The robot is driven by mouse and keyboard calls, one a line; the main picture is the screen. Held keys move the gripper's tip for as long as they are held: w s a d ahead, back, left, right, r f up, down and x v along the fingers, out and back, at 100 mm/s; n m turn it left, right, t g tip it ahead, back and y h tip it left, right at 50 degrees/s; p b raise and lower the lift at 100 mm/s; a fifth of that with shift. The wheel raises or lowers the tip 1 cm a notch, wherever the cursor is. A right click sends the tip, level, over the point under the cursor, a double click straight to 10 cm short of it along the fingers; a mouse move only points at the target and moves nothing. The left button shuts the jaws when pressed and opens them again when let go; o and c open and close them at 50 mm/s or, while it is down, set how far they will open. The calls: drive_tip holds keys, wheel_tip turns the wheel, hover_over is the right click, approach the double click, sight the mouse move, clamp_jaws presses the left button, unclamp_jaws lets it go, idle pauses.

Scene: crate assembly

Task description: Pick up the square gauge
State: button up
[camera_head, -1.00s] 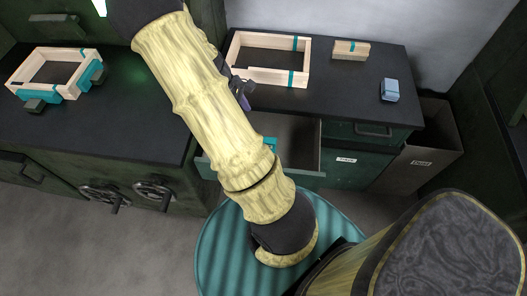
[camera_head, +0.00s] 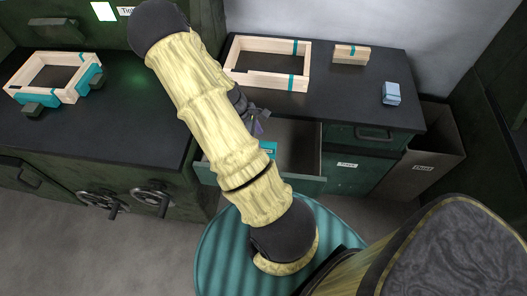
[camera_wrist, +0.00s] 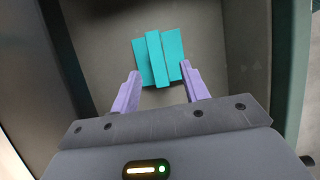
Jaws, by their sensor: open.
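A flat teal piece with a raised bar across its middle, which I take to be the square gauge (camera_wrist: 153,58), lies on the floor of an open drawer. It also shows, partly hidden by my arm, in the head view (camera_head: 268,147). My gripper (camera_wrist: 160,76) is open and empty, its two purple fingers apart, with the teal piece between and just beyond the tips in the picture. In the head view my gripper (camera_head: 257,127) is over the drawer's left part, mostly hidden behind my arm. I cannot tell its exact height above the piece.
The open drawer (camera_head: 312,160) has walls close around my gripper. On the counter stand a wooden frame with teal bands (camera_head: 233,62), a small wooden piece (camera_head: 351,54) and a blue block (camera_head: 391,94). Another frame (camera_head: 50,58) sits on the left counter. An open bin (camera_head: 440,150) stands right.

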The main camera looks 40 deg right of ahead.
sight(264, 145)
drive_tip(key=shift+x, duration=0.9)
drive_tip(key=shift+d+f, duration=0.1)
drive_tip(key=b+x, duration=0.1)
drive_tip(key=x, duration=0.4)
drive_tip(key=shift+w+f, duration=0.1)
drive_tip(key=shift+w, duration=0.1)
drive_tip(key=shift+c, duration=0.4)
clamp_jaws()
